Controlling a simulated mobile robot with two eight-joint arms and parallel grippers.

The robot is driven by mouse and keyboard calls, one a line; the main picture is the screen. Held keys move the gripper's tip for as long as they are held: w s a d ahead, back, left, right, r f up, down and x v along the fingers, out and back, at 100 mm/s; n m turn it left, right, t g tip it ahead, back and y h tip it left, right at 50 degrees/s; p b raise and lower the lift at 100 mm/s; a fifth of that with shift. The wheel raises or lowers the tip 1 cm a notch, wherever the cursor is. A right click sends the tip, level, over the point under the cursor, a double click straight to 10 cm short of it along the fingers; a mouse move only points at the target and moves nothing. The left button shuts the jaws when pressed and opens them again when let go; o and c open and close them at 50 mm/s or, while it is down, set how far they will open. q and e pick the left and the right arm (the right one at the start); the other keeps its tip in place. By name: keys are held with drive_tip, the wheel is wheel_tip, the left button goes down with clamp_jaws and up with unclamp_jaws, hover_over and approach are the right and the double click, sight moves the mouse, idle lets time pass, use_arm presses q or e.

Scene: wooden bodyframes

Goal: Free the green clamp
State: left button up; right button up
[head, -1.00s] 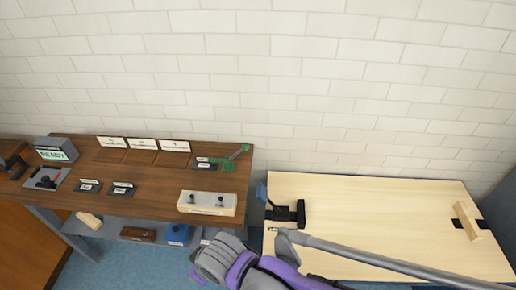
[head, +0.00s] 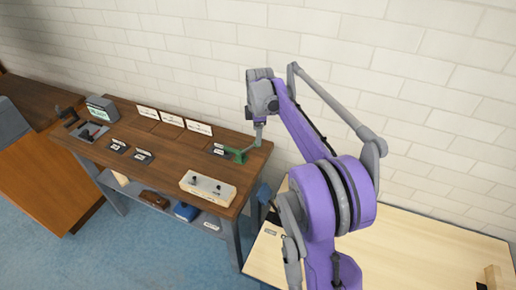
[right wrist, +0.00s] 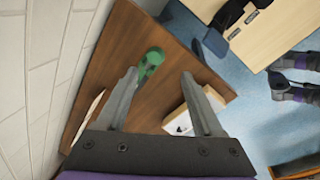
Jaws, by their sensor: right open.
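The green clamp (head: 238,154) is at the right end of the dark wooden bench, beside a small dark label plate (head: 219,151). In the right wrist view its rounded green end (right wrist: 152,58) shows just beyond and between my fingertips. My right gripper (head: 258,140) reaches down over the bench's right end, close to the clamp. My right gripper (right wrist: 158,73) is open, with nothing seen held between its fingers. I cannot tell whether a finger touches the clamp. My left gripper is not in view.
A cream box with dark knobs (head: 208,188) stands at the bench's front edge, near one finger in the wrist view. White cards (head: 172,119) line the back by the brick wall. A pale table (head: 420,235) stands right, with a blue piece (head: 264,193) at its left edge.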

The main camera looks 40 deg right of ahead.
drive_tip(key=shift+w+d+f, duration=0.2)
drive_tip(key=shift+d, duration=0.3)
drive_tip(key=shift+w+f, duration=0.15)
drive_tip(key=shift+f, duration=0.15)
drive_tip(key=f, duration=0.3)
drive_tip(key=w+f, duration=0.1)
drive_tip(key=f, duration=0.2)
drive_tip(key=d+f, duration=0.1)
drive_tip(key=f, duration=0.3)
drive_tip(key=shift+w, duration=0.3)
drive_tip(key=shift+r, duration=0.1)
clamp_jaws()
